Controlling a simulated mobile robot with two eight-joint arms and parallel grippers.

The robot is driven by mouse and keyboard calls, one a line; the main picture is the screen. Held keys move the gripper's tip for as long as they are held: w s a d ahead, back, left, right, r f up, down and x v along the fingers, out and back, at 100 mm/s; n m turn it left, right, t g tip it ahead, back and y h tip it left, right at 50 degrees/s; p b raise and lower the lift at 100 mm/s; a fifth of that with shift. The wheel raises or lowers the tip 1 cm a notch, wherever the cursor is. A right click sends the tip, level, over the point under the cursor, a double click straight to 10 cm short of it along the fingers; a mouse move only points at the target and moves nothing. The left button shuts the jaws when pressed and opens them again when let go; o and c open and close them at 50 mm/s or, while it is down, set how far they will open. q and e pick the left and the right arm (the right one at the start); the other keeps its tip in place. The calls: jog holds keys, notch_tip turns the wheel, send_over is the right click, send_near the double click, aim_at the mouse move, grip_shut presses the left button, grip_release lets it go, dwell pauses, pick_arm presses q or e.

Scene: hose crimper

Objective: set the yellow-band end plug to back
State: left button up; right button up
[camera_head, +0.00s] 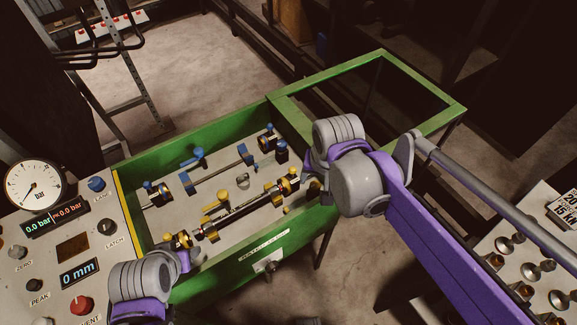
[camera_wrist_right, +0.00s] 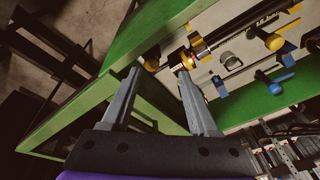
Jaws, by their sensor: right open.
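The green test trough (camera_head: 297,236) holds a dark hose (camera_head: 240,214) along its front side. At the hose's right end is a fitting with yellow parts, which I take as the yellow-band end plug (camera_head: 287,184); in the right wrist view it has a gold and red band (camera_wrist_right: 199,46). Yellow knobs sit beside it. My right gripper (camera_wrist_right: 159,72) is open and empty, its fingertips near this end and apart from the band. In the head view its fingers are mostly hidden by my wrist. My left arm's wrist is at the lower left; its fingers (camera_head: 186,258) are unclear.
A second line with blue clamps (camera_head: 246,154) runs along the trough's back side. A gauge panel (camera_head: 60,250) stands at left and a fittings panel (camera_head: 530,262) at right. A green open frame (camera_head: 452,104) extends right of the trough.

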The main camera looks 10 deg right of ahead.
aim_at(293, 167)
jog(key=w+a+m+g, duration=0.1)
jog(key=w, duration=0.2)
jog(key=w+a+m+g, duration=0.1)
jog(key=w, duration=0.3)
jog(key=w+a+m, duration=0.1)
jog(key=w+m, duration=0.1)
jog(key=w, duration=0.1)
jog(key=shift+w+a+r+g+p, duration=0.1)
jog(key=shift+w+r+g+p, duration=0.2)
jog(key=shift+g+p, duration=0.1)
notch_tip(293, 167, down, 11)
jog(key=shift+r+b, duration=0.15)
jog(key=shift+b, duration=0.15)
grip_shut()
dwell(0.7)
